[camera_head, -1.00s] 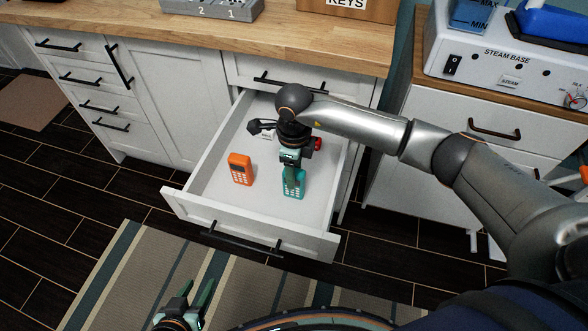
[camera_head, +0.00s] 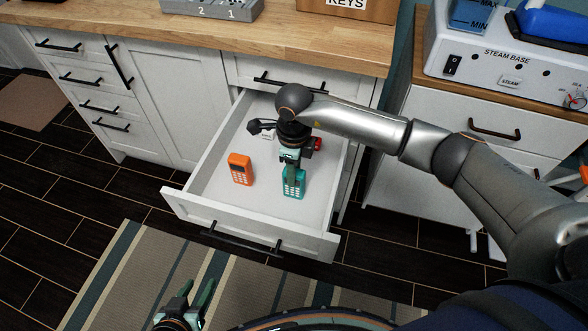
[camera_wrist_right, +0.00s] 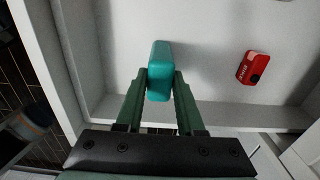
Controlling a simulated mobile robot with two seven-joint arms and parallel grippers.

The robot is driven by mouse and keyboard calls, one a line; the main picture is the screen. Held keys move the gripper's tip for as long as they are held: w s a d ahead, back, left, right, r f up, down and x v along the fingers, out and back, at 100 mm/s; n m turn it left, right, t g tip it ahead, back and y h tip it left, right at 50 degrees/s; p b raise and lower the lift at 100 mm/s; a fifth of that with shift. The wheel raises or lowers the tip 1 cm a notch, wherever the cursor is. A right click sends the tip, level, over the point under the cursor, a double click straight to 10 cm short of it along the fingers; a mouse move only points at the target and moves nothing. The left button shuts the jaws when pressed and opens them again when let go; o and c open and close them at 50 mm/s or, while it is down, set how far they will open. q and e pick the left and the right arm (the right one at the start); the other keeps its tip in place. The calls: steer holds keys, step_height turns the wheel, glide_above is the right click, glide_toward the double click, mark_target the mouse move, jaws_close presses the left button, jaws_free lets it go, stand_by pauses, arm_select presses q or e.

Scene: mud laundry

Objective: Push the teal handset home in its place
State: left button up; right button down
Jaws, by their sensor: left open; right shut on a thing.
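The teal handset (camera_head: 294,185) is in the open white drawer (camera_head: 222,206), with its keypad facing the drawer front. My right gripper (camera_head: 291,170) reaches down from above and is shut on it. In the right wrist view the handset's top (camera_wrist_right: 160,60) sits between the two fingers. The handset's lower end is hidden there, and I cannot tell whether it touches the drawer floor. No separate holder for it is visible. My left gripper (camera_head: 198,290) is open and empty, low over the striped rug, outside the drawer.
An orange handset (camera_head: 240,169) stands left of the teal one in the drawer. A red handset (camera_head: 317,144) is behind to the right, partly hidden by my gripper; the right wrist view shows it clearly (camera_wrist_right: 253,68). The drawer walls surround them.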

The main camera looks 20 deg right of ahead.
steer(key=shift+r+p, duration=1.95)
steer(key=shift+r, duration=1.05)
